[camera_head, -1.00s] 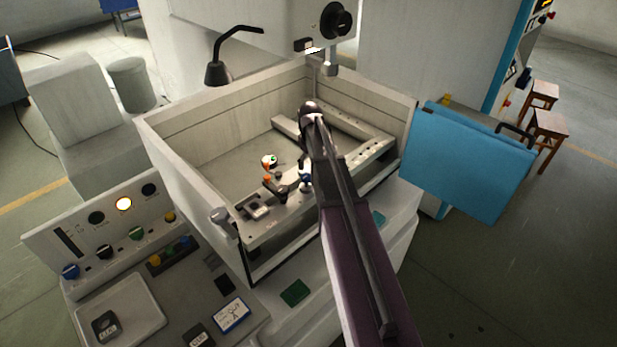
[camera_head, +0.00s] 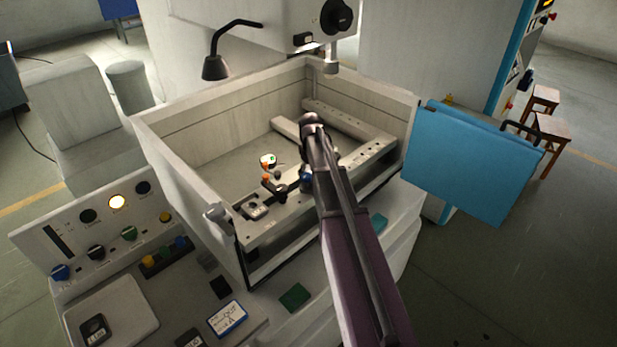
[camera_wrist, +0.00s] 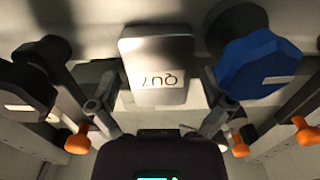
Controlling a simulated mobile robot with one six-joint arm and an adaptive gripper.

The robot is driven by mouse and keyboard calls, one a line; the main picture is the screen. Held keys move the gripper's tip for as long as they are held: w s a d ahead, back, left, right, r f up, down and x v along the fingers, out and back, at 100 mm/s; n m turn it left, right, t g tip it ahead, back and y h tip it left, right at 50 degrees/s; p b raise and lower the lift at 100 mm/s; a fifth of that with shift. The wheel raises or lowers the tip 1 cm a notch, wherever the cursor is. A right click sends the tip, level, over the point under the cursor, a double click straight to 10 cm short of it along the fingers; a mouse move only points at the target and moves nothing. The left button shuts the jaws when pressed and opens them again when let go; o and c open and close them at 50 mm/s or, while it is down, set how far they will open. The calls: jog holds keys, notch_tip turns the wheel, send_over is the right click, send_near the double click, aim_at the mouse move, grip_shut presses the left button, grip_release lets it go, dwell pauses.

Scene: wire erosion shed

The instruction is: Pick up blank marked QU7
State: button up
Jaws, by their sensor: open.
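The blank marked QU7 (camera_wrist: 158,65) is a pale metal block with dark, upside-down lettering, at upper centre in the wrist view. My gripper (camera_wrist: 157,98) is open, its dark fingers to the lower left and lower right of the blank. Nothing shows held in it. Whether the fingers touch the blank's sides I cannot tell. In the head view my arm reaches over the open machine tank (camera_head: 190,165) and hides the blank and most of the gripper.
A blue knob (camera_wrist: 255,62) stands close right of the blank. Dark clamp parts (camera_wrist: 38,62) and orange-tipped levers (camera_wrist: 78,140) crowd both sides. The tank's pale work rail (camera_head: 345,165) lies under my arm. A blue door (camera_head: 470,160) stands open at right.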

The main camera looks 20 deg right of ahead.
dwell(0.3)
jog(key=c, duration=1.2)
jog(key=shift+o, duration=0.2)
jog(key=shift+r, duration=0.15)
notch_tip(320, 180, up, 10)
jog(key=p, duration=1)
